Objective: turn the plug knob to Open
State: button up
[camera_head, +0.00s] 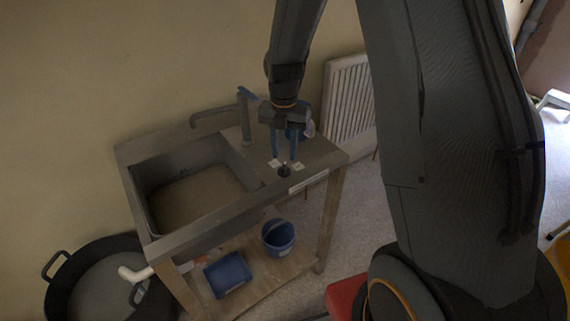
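The plug knob (285,170) is a small dark knob on the worktop to the right of the sink basin. A small white label (275,163) lies to its left and another white label (298,167) to its right; their wording is too small to read. My gripper (284,157) points down just above the knob, its two blue fingers spread apart with nothing visible between them. The fingertips look slightly above or behind the knob; I cannot tell whether they touch it. The sink basin (165,219) has a brownish floor or contents, and its plug is not visible.
A grey tap (246,118) stands left of my gripper. A blue and white item (308,130) is partly hidden behind the gripper. A blue bucket (279,238) and blue tray (228,273) sit on the lower shelf. A black tub (62,290) stands at the left, a radiator (349,98) behind.

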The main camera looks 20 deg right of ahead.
aim_at(284, 165)
notch_tip(284, 165, up, 7)
jog(key=p, duration=0.4)
jog(key=shift+r+p, duration=0.2)
jog(key=shift+p, duration=0.1)
